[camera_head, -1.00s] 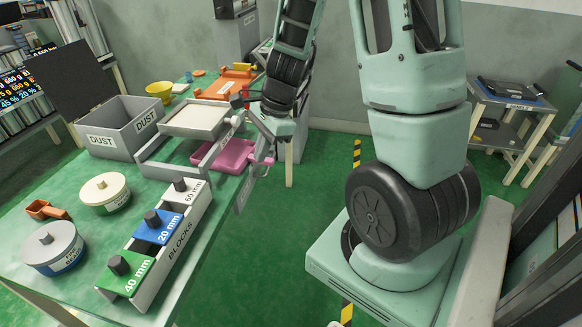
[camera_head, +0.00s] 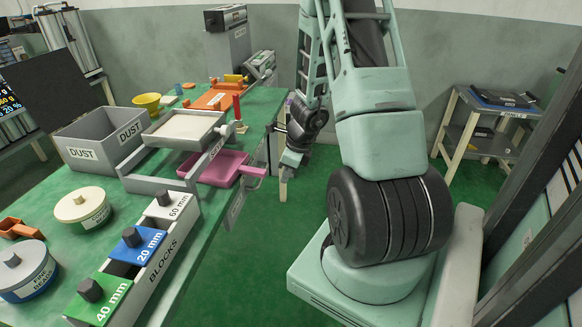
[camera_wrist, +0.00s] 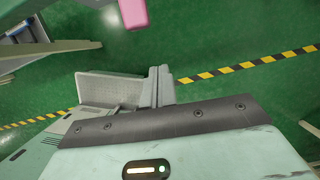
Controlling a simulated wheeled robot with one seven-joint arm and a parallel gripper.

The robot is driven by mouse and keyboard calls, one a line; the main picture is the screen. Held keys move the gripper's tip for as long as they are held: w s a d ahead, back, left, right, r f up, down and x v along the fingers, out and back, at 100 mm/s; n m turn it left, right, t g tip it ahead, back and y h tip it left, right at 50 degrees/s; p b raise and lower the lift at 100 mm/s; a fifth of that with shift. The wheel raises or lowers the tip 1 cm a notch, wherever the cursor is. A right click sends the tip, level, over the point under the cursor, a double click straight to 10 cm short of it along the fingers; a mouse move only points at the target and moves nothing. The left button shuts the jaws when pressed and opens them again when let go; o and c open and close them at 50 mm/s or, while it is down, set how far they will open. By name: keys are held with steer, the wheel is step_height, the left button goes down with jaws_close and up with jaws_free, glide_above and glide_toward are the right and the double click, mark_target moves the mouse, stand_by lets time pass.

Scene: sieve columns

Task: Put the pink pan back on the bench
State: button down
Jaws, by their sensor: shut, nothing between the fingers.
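The pink pan (camera_head: 225,168) sits low on the bench, level, below and beside the raised sieve tray. Its handle (camera_head: 253,171) points right, over the bench edge. In the wrist view, a pink end, apparently the handle's (camera_wrist: 133,13), shows at the top. My gripper (camera_wrist: 160,86) is shut and empty, apart from that pink end. In the head view, my gripper (camera_head: 273,148) is at the bench's right edge, just right of the pan and near its handle; its fingertips are hard to make out there.
The sieve tray (camera_head: 184,127) holds pale material on its grey stand. A grey DUST bin (camera_head: 92,152) stands left of it. The BLOCKS rack (camera_head: 160,258) and a cream tin (camera_head: 82,209) are nearer. Open green floor (camera_head: 255,250) lies right of the bench (camera_head: 218,222).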

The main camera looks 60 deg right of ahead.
mark_target(253, 168)
steer(key=shift+w+a+r+p, duration=0.1)
steer(key=shift+w+a+p, duration=0.15)
steer(key=shift+w, duration=0.4)
steer(key=shift+w+a+f+p, duration=0.1)
steer(key=shift+w+a+p, duration=0.15)
steer(key=shift+w, duration=0.35)
steer(key=shift+w+a+r+p, duration=0.15)
steer(key=shift+w+p, duration=0.1)
steer(key=shift+w, duration=0.4)
steer(key=w+p, duration=0.1)
steer(key=w+a+p, duration=0.1)
steer(key=w, duration=0.2)
steer(key=shift+w+a+r+p, duration=0.2)
steer(key=shift+w+a+p, duration=0.1)
steer(key=shift+w+p, duration=0.1)
steer(key=shift+w+a+f, duration=0.15)
steer(key=shift+w+f, duration=0.05)
steer(key=shift+w, duration=0.35)
